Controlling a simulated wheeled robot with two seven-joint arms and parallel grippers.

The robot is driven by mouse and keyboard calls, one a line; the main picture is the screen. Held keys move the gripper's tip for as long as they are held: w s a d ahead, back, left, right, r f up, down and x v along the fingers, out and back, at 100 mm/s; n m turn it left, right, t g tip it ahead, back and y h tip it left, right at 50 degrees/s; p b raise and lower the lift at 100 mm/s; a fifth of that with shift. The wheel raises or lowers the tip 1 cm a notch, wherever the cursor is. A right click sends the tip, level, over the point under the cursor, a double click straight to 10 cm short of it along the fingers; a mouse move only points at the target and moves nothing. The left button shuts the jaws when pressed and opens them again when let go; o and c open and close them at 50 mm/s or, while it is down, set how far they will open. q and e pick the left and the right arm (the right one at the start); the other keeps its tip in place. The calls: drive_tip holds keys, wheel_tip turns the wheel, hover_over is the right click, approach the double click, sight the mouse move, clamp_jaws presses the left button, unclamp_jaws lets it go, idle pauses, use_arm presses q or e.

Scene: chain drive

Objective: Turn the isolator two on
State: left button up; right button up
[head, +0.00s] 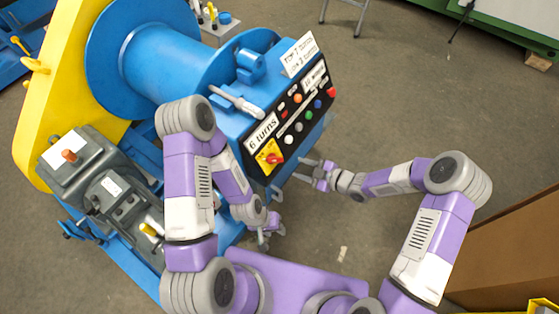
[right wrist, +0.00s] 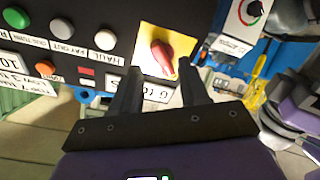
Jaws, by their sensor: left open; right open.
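A red rotary switch knob on a yellow plate (head: 268,157) sits at the lower left of the black control panel. In the right wrist view the red knob (right wrist: 162,55) stands just beyond and between my fingertips, its handle tilted. No readable label says which switch is isolator two. My right gripper (head: 308,170) is open beside the panel's lower right, and its two fingers show apart in the right wrist view (right wrist: 160,80), with nothing visibly between them. Contact with the knob cannot be told. My left gripper (head: 268,232) is open and empty below the panel.
The black panel (right wrist: 75,65) carries several coloured buttons and white labels. A white box with a dark dial (right wrist: 247,14) is at upper right in the wrist view. The blue and yellow winch machine (head: 110,60) fills the left. Open floor (head: 420,110) lies to the right.

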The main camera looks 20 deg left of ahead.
sight(278, 161)
drive_tip(key=a+n, duration=0.1)
drive_tip(key=a, duration=0.2)
drive_tip(key=w+a+n+g+b, duration=0.1)
drive_tip(key=a, duration=0.1)
drive_tip(key=a+n+y, duration=0.1)
drive_tip(key=a+n, duration=0.1)
drive_tip(key=a, duration=0.1)
drive_tip(key=shift+w+a+f+b, duration=0.15)
drive_tip(key=shift+a+f+b, duration=0.15)
drive_tip(key=shift+f+b, duration=0.05)
clamp_jaws()
